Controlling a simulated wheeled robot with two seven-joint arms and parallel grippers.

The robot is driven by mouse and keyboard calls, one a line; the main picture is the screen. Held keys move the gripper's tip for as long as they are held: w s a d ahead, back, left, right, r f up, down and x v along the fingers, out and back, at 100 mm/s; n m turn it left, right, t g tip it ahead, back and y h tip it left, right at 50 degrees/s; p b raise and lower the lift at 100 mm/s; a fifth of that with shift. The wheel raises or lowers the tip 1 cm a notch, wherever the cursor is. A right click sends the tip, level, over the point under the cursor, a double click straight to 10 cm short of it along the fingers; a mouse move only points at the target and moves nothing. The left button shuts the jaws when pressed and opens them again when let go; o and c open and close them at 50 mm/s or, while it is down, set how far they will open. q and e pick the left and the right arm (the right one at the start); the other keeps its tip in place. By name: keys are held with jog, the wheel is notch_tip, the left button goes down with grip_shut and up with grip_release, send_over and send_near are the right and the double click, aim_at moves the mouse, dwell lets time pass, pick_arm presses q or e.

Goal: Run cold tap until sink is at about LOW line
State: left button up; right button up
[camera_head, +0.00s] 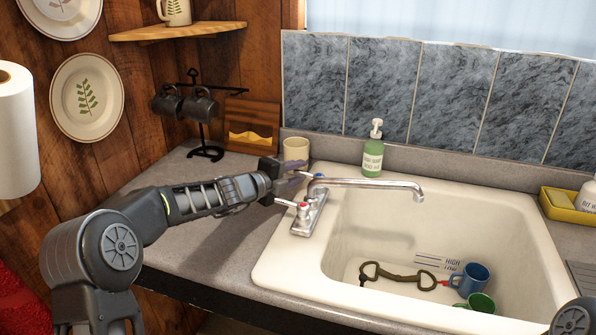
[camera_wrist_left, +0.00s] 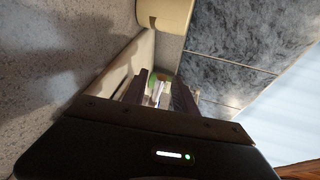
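The white sink (camera_head: 365,235) has HIGH and LOW marks (camera_head: 450,264) on its inner wall. The chrome faucet (camera_head: 365,183) reaches over the basin; no stream shows from its spout, and I cannot make out a water surface. The front tap handle (camera_head: 303,209) has a red mark. The rear tap handle (camera_head: 314,175) is partly hidden by my left gripper (camera_head: 296,172), whose fingertips are right beside it. In the left wrist view the two fingers (camera_wrist_left: 159,92) are apart, with a pale, shiny shape between them; contact is unclear. My right gripper is out of view.
A blue mug (camera_head: 470,280), a green mug (camera_head: 480,302) and a metal bit (camera_head: 395,275) lie in the basin. A cream cup (camera_head: 296,149) and green soap bottle (camera_head: 373,155) stand behind the faucet. A yellow caddy (camera_head: 565,207) is at right.

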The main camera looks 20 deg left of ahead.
pick_arm(q)
jog(key=shift+w+d+f, duration=0.15)
jog(key=shift+w+d, duration=0.05)
jog(key=shift+w, duration=0.25)
jog(key=shift+c, duration=0.2)
grip_shut()
dwell(0.9)
